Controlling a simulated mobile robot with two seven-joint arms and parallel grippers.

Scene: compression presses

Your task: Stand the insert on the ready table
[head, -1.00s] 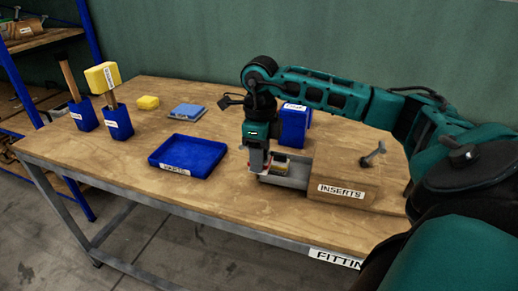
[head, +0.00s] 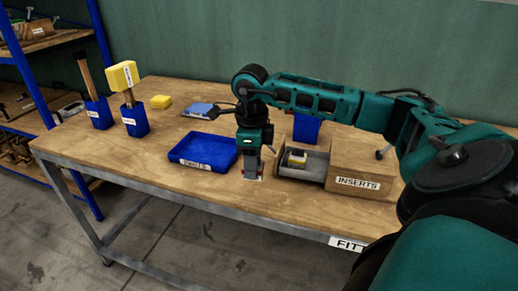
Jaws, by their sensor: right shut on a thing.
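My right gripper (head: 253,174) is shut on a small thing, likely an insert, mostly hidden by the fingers. It is low over the workbench, between the blue tray and the inserts box (head: 360,184). I cannot tell whether the held thing touches the bench. Another insert (head: 296,159), with a yellow band, stands in the box's open grey compartment, right of the gripper. No table labelled as the ready table shows; this workbench (head: 130,175) has a label starting "FITT" on its front edge. My left gripper is out of view.
The blue tray (head: 178,160) is just left of the gripper. A blue holder (head: 306,128) stands behind the box. Two blue holders with tools (head: 134,121), a yellow block (head: 161,102) and a blue pad (head: 197,110) are farther left. The bench's front left is clear.

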